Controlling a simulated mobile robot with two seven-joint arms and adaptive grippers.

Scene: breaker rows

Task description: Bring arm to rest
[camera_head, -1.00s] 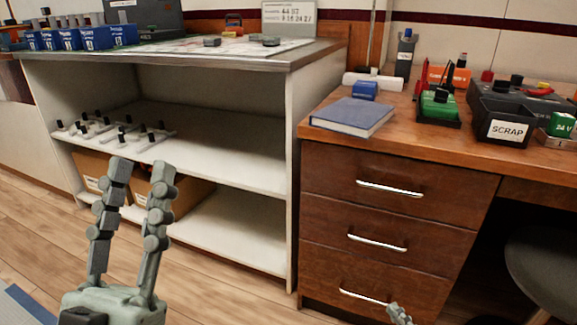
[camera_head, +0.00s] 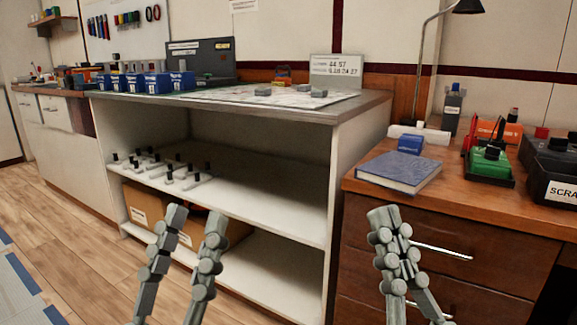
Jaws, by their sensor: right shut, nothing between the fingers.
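My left gripper (camera_head: 195,222) is at the lower left of the head view, in front of the white shelf unit. Its two fingers stand apart, pointing up, with nothing between them. My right gripper (camera_head: 388,219) is to the right of it, in front of the brown drawer cabinet (camera_head: 360,238). Its fingers are together at the tips, and it holds nothing. Both grippers appear clear of the furniture, though the exact gap cannot be told.
The shelf unit (camera_head: 345,150) has several grey breaker pieces (camera_head: 170,172) on its middle board and cardboard boxes (camera_head: 148,205) below. Blue bins (camera_head: 150,83) stand on top. A blue book (camera_head: 400,171) and a scrap bin (camera_head: 553,176) are on the wooden desk. Floor at left is clear.

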